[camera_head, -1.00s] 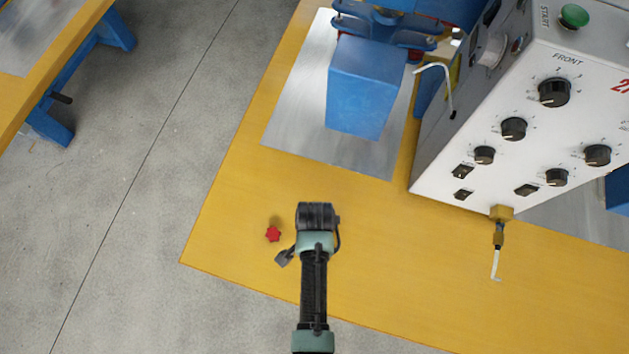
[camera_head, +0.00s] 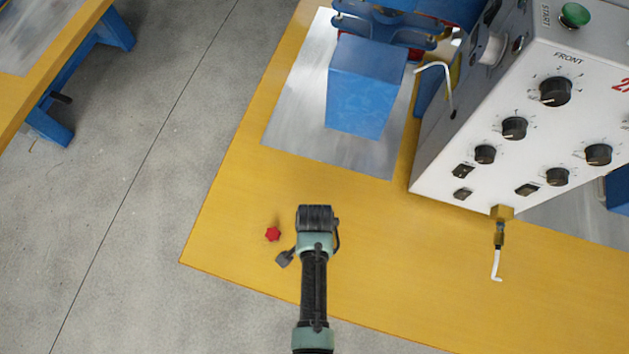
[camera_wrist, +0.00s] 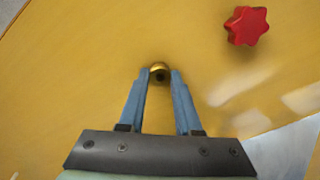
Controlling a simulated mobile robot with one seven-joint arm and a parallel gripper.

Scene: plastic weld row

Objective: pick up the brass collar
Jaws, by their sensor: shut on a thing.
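The brass collar (camera_wrist: 159,70) is a small gold ring with a dark hole. In the wrist view it sits between the two blue fingertips of my gripper (camera_wrist: 160,76). The fingers are shut on it, one on each side. I cannot tell whether it touches the yellow tabletop or hangs just above it. In the head view my arm hides the collar and the fingertips.
A red star-shaped knob (camera_head: 273,234) lies on the yellow table (camera_head: 230,220) close to my gripper; it also shows in the wrist view (camera_wrist: 247,25). A blue block (camera_head: 366,88) stands on a metal plate behind. A white control box (camera_head: 520,120) stands at right.

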